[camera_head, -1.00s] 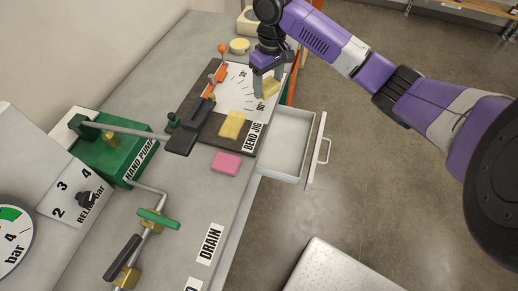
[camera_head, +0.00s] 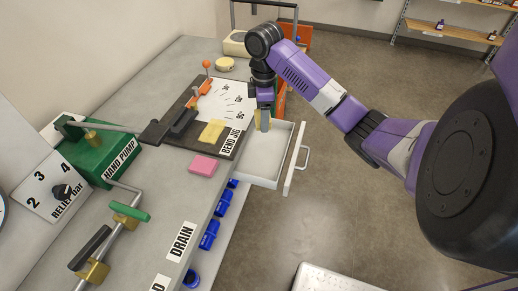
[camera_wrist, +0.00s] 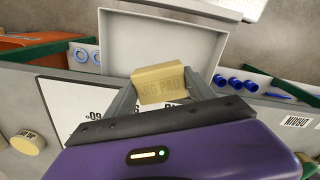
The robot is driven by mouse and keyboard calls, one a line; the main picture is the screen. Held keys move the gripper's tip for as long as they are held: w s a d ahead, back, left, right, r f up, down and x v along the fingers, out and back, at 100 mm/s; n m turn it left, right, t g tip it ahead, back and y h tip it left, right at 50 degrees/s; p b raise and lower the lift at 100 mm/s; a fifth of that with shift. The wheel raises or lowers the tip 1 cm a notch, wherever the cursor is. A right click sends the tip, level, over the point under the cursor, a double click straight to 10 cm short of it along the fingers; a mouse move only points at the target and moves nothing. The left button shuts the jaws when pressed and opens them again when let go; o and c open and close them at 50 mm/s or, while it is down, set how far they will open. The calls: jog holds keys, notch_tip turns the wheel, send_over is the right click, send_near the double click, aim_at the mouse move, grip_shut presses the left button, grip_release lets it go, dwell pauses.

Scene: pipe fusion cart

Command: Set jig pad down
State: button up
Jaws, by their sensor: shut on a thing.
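The jig pad (camera_wrist: 160,86) is a pale yellow block with its name on its face, held between the two fingers of my gripper (camera_wrist: 160,92) in the wrist view. In the head view my gripper (camera_head: 262,122) points down beside the right edge of the bend jig board (camera_head: 228,146), at the open drawer (camera_head: 267,163). The fingers mostly hide the pad there. In the wrist view the light grey drawer (camera_wrist: 160,40) lies beyond the pad. The pad looks apart from the drawer floor, but I cannot tell its height.
A yellow pad (camera_head: 212,131) lies on the jig board, and a pink block (camera_head: 203,166) sits on the cart top in front. The drawer floor looks empty. Blue fittings (camera_head: 209,235) show along the cart's side. A green hand pump (camera_head: 95,150) stands at left.

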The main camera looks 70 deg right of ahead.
aim_at(263, 152)
notch_tip(263, 152, down, 14)
jog(key=shift+f+b, duration=0.15)
jog(key=shift+b, duration=0.15)
jog(key=shift+f, duration=0.1)
jog(key=o, duration=1.2)
notch_tip(263, 152, up, 12)
jog(key=shift+r, duration=0.15)
dwell(0.4)
